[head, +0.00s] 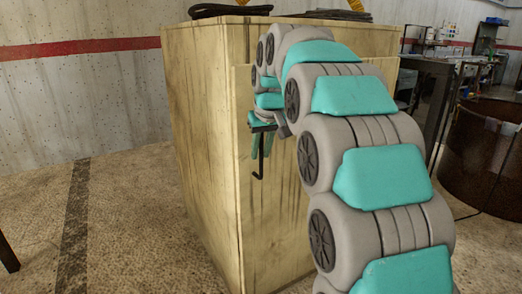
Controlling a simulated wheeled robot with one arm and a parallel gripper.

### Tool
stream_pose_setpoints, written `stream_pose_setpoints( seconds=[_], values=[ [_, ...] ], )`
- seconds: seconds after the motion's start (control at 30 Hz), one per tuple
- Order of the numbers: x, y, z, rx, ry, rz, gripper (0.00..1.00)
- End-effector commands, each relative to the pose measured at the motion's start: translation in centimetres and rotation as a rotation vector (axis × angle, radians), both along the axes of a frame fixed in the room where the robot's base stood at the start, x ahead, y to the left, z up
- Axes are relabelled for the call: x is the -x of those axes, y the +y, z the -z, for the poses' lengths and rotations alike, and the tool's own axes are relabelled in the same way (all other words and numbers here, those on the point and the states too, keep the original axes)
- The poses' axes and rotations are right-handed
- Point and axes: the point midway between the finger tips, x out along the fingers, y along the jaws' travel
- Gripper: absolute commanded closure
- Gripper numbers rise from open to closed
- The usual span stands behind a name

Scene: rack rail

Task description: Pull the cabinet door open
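The cabinet (203,130) is a tall box of worn, pale yellow wood. Its door (275,215) is a flat panel on the front face, lying against the body with no clear gap visible. A thin black handle (260,168) hangs near the door's left edge, its lower end bent into a hook. My gripper (262,145), with teal fingers, is at the handle's upper part, one finger on each side of the bar. Whether the fingers press on it is too small to tell. My grey and teal arm hides much of the door's right side.
Coiled black cables (230,10) lie on the cabinet top. A rusty brown drum (478,150) and a cluttered bench stand to the right. The speckled floor (125,215) left of the cabinet is mostly clear, with a concrete wall (80,90) behind.

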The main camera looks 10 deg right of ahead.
Motion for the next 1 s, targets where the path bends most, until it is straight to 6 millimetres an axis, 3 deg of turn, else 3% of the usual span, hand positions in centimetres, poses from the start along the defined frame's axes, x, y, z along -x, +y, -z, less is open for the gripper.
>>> stream_pose_setpoints(
  seconds=[0.23, 1.0],
  values=[
    [0.01, 0.0, 0.0, 0.0, 0.0, 0.0, 1.0],
    [0.02, 0.01, 0.0, 0.0, 0.001, 0.0, 1.0]
  ],
)
